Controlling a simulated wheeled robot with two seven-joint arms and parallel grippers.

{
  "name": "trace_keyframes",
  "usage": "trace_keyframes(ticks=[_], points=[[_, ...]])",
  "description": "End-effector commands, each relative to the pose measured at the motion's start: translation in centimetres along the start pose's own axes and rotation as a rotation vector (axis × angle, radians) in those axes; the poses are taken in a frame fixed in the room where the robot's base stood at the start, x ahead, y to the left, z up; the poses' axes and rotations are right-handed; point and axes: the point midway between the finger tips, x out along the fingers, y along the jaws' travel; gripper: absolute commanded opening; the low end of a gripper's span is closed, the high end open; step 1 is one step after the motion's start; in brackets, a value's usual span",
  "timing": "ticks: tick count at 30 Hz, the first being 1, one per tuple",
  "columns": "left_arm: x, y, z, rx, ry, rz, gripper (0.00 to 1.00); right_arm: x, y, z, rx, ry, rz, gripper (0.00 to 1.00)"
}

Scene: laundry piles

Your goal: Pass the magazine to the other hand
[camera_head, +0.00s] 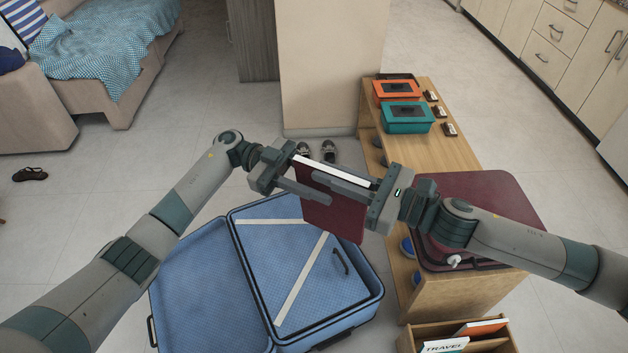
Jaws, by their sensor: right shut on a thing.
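The magazine (332,216) is a thin dark red slab with a white upper edge. It hangs upright in the air between my two grippers, above the open suitcase. My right gripper (327,180) comes in from the right and is shut on the magazine near its upper edge. My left gripper (316,184) comes in from the left, with its jaws apart around the magazine's left part. Its near finger passes in front of the magazine; its far finger is mostly hidden.
The blue suitcase (376,284) lies open on the floor below. A wooden bench (452,150) at right bears an orange box (396,92), a teal box (407,118) and a dark red case (490,195). A wooden rack (405,341) with magazines stands at the bottom. Shoes (329,151) lie behind.

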Motion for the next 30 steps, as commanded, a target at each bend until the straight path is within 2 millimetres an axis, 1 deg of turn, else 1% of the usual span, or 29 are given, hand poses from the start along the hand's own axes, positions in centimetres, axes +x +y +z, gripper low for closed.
trace_keyframes(ticks=[7,8,9,11,12,14,15,17,18,26,30], points=[[0.05,0.0,-0.01,0.0,0.0,0.0,0.33,0.01,-0.01,0.1,-0.001,-0.001,0.0,0.0],[0.04,0.0,-0.01,0.0,0.0,0.0,0.28,0.01,-0.01,0.1,-0.001,-0.002,0.0,0.0],[0.04,-0.01,0.0,0.0,0.0,0.0,0.18,0.01,-0.01,0.1,-0.001,-0.002,0.0,0.0],[0.04,-0.01,-0.01,0.0,0.0,0.0,0.04,0.01,-0.01,0.1,-0.001,-0.002,0.0,0.0],[0.04,-0.01,0.0,0.0,0.0,0.0,0.0,0.01,-0.01,0.1,-0.001,-0.002,0.0,0.0],[0.03,-0.01,-0.01,0.0,0.0,0.0,0.0,0.01,0.0,0.1,-0.001,-0.002,0.0,0.0],[0.03,-0.04,-0.1,0.001,0.001,0.0,0.0,0.01,0.0,0.11,-0.001,-0.002,0.0,0.16],[0.03,-0.05,-0.1,0.001,0.001,0.0,0.0,0.01,0.0,0.1,-0.001,-0.001,0.0,0.3],[0.03,-0.05,-0.1,0.001,0.001,0.0,0.0,0.01,-0.01,0.1,-0.001,-0.001,0.0,0.33],[0.03,-0.04,-0.09,0.001,0.001,0.0,0.0,-0.01,0.0,0.04,0.0,0.0,0.0,0.33],[0.03,-0.04,-0.09,0.001,0.001,0.0,0.0,-0.34,-0.02,-0.01,0.0,0.0,-0.001,0.33]])
